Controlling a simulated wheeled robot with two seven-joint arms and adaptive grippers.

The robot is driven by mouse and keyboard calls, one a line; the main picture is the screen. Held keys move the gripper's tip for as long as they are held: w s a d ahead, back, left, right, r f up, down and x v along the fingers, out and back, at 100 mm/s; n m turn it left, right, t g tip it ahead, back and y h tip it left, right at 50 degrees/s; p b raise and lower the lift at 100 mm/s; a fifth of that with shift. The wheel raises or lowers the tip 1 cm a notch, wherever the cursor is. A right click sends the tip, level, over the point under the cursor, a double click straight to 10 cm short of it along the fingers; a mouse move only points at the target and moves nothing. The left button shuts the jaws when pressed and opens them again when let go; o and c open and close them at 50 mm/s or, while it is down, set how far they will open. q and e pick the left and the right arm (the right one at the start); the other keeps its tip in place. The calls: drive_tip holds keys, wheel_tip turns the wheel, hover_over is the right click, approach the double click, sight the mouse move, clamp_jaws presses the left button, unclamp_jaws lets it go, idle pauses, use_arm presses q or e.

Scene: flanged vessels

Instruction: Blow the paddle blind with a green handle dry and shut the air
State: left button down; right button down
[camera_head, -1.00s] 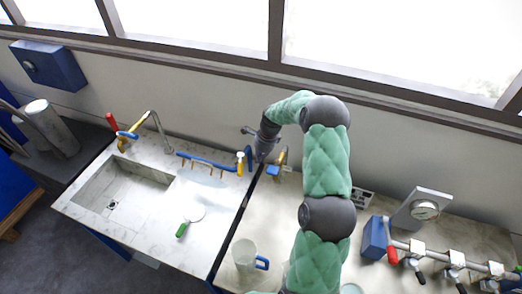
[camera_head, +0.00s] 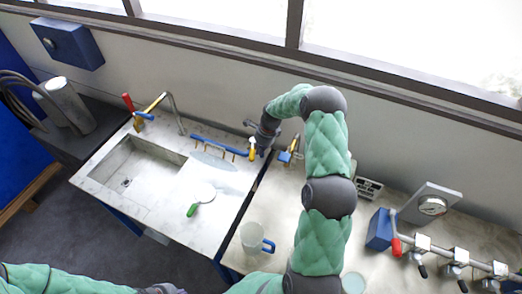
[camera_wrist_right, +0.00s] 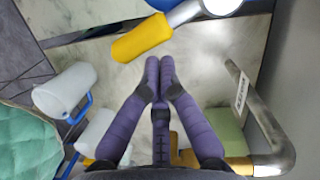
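The paddle blind (camera_head: 205,193), a pale disc with a green handle (camera_head: 192,210), lies flat on the worktop right of the sink basin. A blue rail (camera_head: 220,144) with small brass outlets runs along the back, with a yellow-and-white fitting (camera_head: 252,146) at its right end. My right gripper (camera_wrist_right: 160,62) has its purple fingers together, nothing seen between them. In the wrist view its tips are close to a yellow handle (camera_wrist_right: 142,38) on a metal fitting; contact cannot be told. My left arm (camera_head: 60,281) enters at lower left; its fingers are out of frame.
The sink basin (camera_head: 125,172) and tap (camera_head: 150,106) are at left. A white mug (camera_head: 251,238) with a blue handle stands at the front of the right-hand counter. A gauge (camera_head: 432,206) and a valve manifold (camera_head: 455,255) are at right. A bent metal pipe (camera_wrist_right: 265,120) is beside my right gripper.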

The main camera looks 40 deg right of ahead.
drive_tip(key=shift+w+a+f+b, duration=0.15)
drive_tip(key=shift+w+a+b, duration=0.15)
drive_tip(key=shift+a, duration=0.2)
drive_tip(key=shift+s+d, duration=0.1)
drive_tip(key=s+d+r+b, duration=0.1)
drive_tip(key=s+d+r, duration=0.1)
drive_tip(key=r, duration=0.3)
drive_tip(key=s+d+r, duration=0.2)
drive_tip(key=r, duration=0.4)
drive_tip(key=shift+d+b, duration=0.15)
drive_tip(key=shift+b, duration=0.2)
drive_tip(key=shift+f, duration=0.1)
